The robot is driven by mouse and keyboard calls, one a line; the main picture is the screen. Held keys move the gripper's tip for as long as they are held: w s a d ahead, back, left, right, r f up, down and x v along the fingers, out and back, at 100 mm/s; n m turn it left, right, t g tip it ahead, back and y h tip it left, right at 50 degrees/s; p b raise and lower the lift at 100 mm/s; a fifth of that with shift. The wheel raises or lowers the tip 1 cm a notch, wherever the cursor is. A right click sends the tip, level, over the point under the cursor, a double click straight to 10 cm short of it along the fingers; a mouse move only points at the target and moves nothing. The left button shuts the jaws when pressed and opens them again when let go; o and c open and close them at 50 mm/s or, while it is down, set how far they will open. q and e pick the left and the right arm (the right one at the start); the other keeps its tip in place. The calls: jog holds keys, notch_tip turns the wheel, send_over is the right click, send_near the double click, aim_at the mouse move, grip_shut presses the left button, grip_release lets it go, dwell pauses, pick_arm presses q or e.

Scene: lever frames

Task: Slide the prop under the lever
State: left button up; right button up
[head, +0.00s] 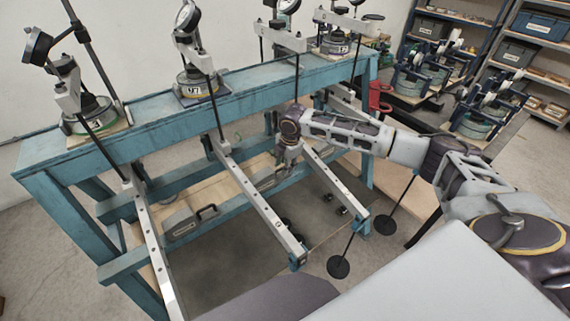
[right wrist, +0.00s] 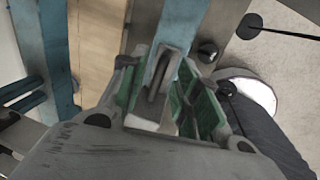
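Long grey levers run forward from the teal frame (head: 60,170) in the head view. One lever (head: 262,208) ends near the middle and another (head: 336,182) lies to its right. My right gripper (head: 272,182) hangs between these two levers, small and partly hidden by its own wrist. In the right wrist view its green-padded fingers (right wrist: 165,100) stand apart, with a grey-blue bar-like piece (right wrist: 160,72) between them. I cannot tell whether the pads touch it, or whether it is the prop or a lever. I cannot pick out the prop with certainty. My left gripper is out of view.
Dial gauges (head: 188,52) stand on the frame's top beam. Thin rods with black discs (head: 338,267) stand right of the levers. A pale wooden board (head: 228,172) lies low in the frame, with a grey case (head: 182,222). Shelves (head: 455,30) fill the back right.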

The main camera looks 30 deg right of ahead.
jog(key=shift+c, duration=0.4)
grip_shut()
